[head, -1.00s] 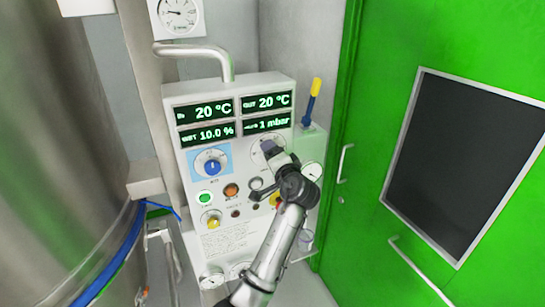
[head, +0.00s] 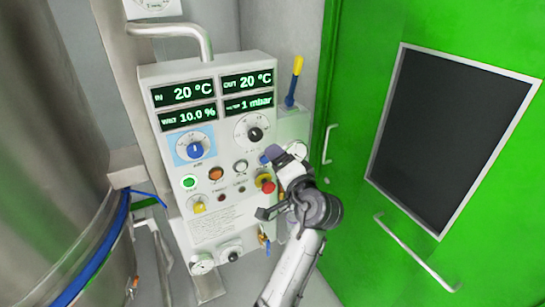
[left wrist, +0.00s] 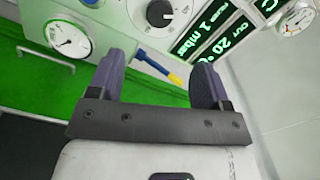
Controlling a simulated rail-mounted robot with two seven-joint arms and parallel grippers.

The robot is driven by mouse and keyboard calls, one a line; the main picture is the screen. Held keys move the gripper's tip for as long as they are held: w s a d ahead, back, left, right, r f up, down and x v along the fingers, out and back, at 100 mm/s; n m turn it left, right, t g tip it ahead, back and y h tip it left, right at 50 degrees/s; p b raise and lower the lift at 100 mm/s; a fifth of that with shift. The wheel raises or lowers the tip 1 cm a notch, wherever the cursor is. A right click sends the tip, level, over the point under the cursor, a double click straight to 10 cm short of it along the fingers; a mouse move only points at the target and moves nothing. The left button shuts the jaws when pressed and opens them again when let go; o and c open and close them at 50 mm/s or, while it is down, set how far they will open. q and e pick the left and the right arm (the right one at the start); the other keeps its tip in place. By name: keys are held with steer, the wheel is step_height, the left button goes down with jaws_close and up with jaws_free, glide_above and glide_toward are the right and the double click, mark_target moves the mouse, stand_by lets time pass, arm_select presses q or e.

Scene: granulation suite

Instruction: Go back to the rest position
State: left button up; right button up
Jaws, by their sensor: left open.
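My left gripper (head: 270,184) is in front of the lower right of the control panel (head: 218,215) in the head view. Its two dark fingers stand apart with nothing between them, and they also show in the left wrist view (left wrist: 160,80). The panel carries a blue knob (head: 195,150), a black knob (head: 255,134), a lit green button (head: 189,183) and a red emergency button (head: 265,182) beside the gripper. The displays read 20 °C, 20 °C, 10.0 % and 1 mbar. My right gripper is in neither view.
A large steel vessel (head: 50,120) with a blue band stands at the left. A green door (head: 350,100) with a dark window and handles is at the right. A yellow-and-blue lever (head: 295,80) rises beside the panel. A bent pipe (head: 185,30) runs above.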

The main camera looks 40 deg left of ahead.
arm_select(q)
steer(key=shift+s+d, duration=0.15)
steer(key=shift+d, duration=0.05)
stand_by(0.6)
steer(key=s+d+f+n+t+h, duration=0.2)
steer(key=s+d+f+t+h, duration=0.2)
steer(key=s+d+f+h, duration=0.7)
steer(key=s+a+f+m+g+h, duration=0.1)
steer(key=s+a+f+g+h, duration=0.3)
steer(key=s+f, duration=0.95)
steer(key=s+d+f+m+g+h, duration=0.15)
steer(key=s+f+g, duration=0.35)
steer(key=s+f, duration=0.8)
step_height(320, 180, up, 27)
steer(key=p, duration=2.6)
steer(key=shift+s+a, duration=0.4)
